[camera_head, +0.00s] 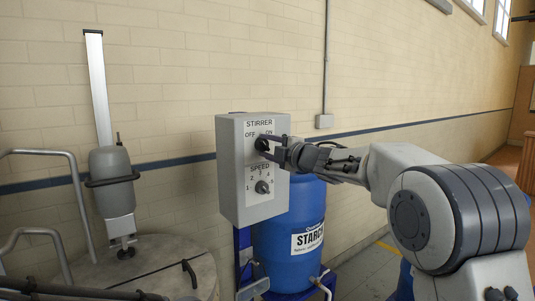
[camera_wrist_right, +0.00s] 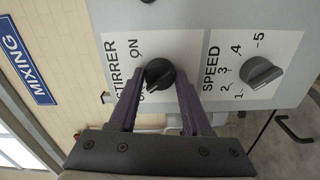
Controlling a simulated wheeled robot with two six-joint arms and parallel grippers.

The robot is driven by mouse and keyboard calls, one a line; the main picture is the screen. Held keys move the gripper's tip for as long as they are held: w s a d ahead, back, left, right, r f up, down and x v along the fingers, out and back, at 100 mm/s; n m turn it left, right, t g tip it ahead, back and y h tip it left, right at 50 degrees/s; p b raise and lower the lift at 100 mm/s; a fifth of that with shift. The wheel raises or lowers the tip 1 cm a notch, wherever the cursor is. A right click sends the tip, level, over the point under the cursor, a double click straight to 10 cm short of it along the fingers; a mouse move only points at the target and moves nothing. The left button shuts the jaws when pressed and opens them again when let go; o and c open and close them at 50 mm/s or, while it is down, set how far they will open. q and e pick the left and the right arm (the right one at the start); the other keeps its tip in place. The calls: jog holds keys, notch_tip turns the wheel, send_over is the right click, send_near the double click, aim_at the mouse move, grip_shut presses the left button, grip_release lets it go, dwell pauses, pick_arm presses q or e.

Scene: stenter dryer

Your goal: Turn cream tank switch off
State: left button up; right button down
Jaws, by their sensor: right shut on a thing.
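A grey control box (camera_head: 229,170) carries a black rotary switch (camera_head: 262,143) under the label STIRRER, with OFF on the left and ON on the right. My right gripper (camera_head: 267,146) comes from the right and is shut on this switch. In the right wrist view the switch (camera_wrist_right: 159,73) sits between the two dark fingertips (camera_wrist_right: 158,80). The fingers partly cover the OFF lettering there. My left gripper is not clearly in view. No tank labelled cream shows.
A second knob, marked SPEED (camera_head: 262,187), is just below the switch. A blue drum (camera_head: 290,230) labelled STARCH stands behind the box. A round lidded tank (camera_head: 150,265) with a stirrer motor (camera_head: 112,180) and grey rails (camera_head: 45,152) is at the left.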

jog(key=shift+f+n+b, duration=0.1)
jog(key=shift+n+b, duration=0.2)
jog(key=shift+n, duration=0.3)
jog(key=shift+c, duration=1.8)
grip_release()
jog(key=b+v, duration=0.3)
jog(key=v, duration=0.7)
jog(key=shift+s+d, duration=0.15)
jog(key=shift+s, duration=0.05)
